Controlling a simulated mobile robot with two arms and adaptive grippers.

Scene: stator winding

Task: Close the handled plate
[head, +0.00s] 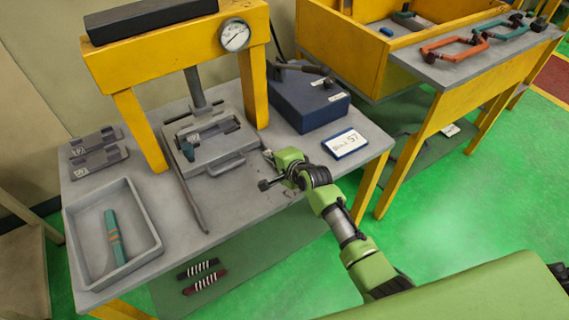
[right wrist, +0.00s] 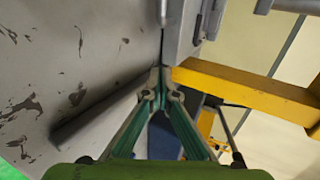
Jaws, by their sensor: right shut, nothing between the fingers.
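The grey handled plate (head: 205,150) sits on the table under the yellow press, with its bar handle (head: 226,164) toward the front right. A grey fixture with a white label lies at its back; I cannot tell how far the plate is open. My right gripper (head: 268,156) is to the right of the handle, apart from it, low over the table. In the right wrist view its teal fingers (right wrist: 160,88) meet at the tips, empty, close to a grey metal edge (right wrist: 186,35). My left gripper is not in view.
The yellow press frame (head: 175,60) with a gauge (head: 234,35) stands over the plate. A blue box (head: 305,98) and a labelled card (head: 345,143) are at the right. A grey tray (head: 140,215) and a long rod (head: 190,200) are at the left front.

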